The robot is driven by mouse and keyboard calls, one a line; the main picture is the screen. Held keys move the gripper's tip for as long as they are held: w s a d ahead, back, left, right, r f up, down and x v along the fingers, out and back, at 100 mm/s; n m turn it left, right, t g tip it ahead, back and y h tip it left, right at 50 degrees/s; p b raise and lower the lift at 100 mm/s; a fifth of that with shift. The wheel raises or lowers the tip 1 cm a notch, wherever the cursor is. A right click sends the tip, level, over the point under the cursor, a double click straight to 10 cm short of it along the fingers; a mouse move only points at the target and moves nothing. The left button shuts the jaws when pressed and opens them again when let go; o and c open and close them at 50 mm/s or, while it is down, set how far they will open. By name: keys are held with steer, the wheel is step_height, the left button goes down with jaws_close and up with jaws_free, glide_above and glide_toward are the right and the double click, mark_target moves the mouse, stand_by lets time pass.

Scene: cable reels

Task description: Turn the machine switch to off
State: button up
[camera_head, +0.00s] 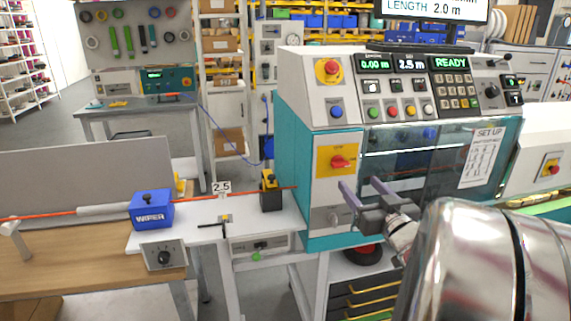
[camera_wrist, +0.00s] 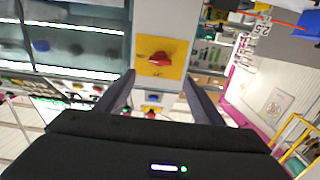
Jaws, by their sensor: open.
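The machine switch is a red rotary knob (camera_head: 339,162) on a yellow plate (camera_head: 323,152) on the machine's front. In the head view the knob's handle lies roughly sideways. The red knob also shows in the wrist view (camera_wrist: 158,58), on its yellow plate, ahead of and between the fingers. My gripper (camera_head: 359,188) is open and empty, in front of the machine, a little below and right of the knob. In the wrist view, my gripper's fingers (camera_wrist: 158,80) stand apart on either side of the yellow plate. I see no contact with the knob.
A red emergency button (camera_head: 328,69) sits above on the control panel, with a blue button (camera_head: 336,111) below it. A clear window (camera_head: 420,150) is right of the switch. A blue wiper block (camera_head: 151,209) and red cable lie on the bench at left.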

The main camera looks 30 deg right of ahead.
mark_target(343, 166)
steer(key=x, duration=1)
steer(key=shift+w+d, duration=0.15)
steer(key=shift+w, duration=0.2)
steer(key=shift+c, duration=0.3)
steer(key=c, duration=1)
